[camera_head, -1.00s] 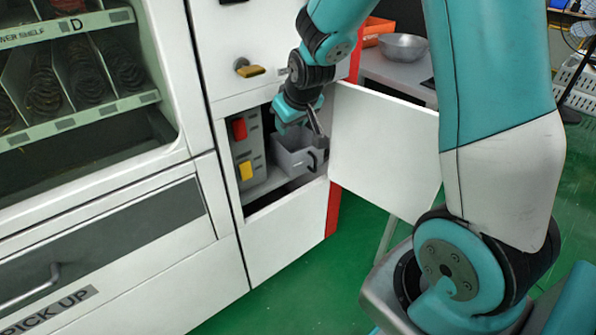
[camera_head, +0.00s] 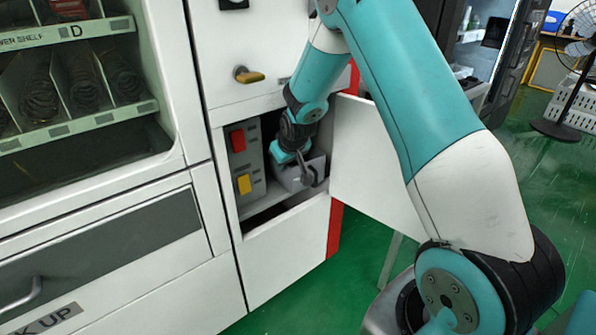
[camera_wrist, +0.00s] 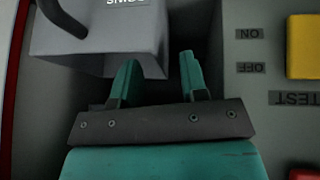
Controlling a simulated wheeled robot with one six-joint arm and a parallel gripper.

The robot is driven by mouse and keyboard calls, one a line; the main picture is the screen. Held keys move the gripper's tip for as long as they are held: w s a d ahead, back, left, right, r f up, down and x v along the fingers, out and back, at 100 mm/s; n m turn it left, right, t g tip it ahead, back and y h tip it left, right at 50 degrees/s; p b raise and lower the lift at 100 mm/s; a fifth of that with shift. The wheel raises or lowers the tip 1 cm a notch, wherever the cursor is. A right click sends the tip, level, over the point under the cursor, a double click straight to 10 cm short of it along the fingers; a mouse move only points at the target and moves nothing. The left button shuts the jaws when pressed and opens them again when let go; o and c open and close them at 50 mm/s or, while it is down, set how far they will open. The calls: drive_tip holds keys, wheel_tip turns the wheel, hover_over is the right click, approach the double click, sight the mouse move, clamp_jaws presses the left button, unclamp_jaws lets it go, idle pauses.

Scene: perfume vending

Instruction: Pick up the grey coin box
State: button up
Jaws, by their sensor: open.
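The grey coin box (camera_head: 288,180) sits inside the open compartment of the white machine, with a dark handle on its front. In the wrist view, the box (camera_wrist: 105,42) fills the upper left, its dark handle at the corner and a partly cut-off, upside-down label on it. My gripper (camera_wrist: 158,66) is open, its two teal fingers pointing toward the box. The left finger overlaps the box's near corner; the right finger is just right of its side wall. Contact cannot be told. In the head view, my gripper (camera_head: 303,170) is at the box, its fingertips partly hidden.
A grey panel (camera_head: 245,160) with red and yellow switches stands left of the box, close to my gripper. The open white door (camera_head: 370,165) is to the right. The compartment's lower front edge (camera_head: 285,225) and upper frame leave little room around my wrist.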

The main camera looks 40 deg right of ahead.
sight(284, 186)
drive_tip(key=x, duration=0.4)
drive_tip(key=shift+b, duration=0.4)
drive_tip(key=shift+r, duration=0.1)
clamp_jaws()
drive_tip(key=shift+r, duration=0.15)
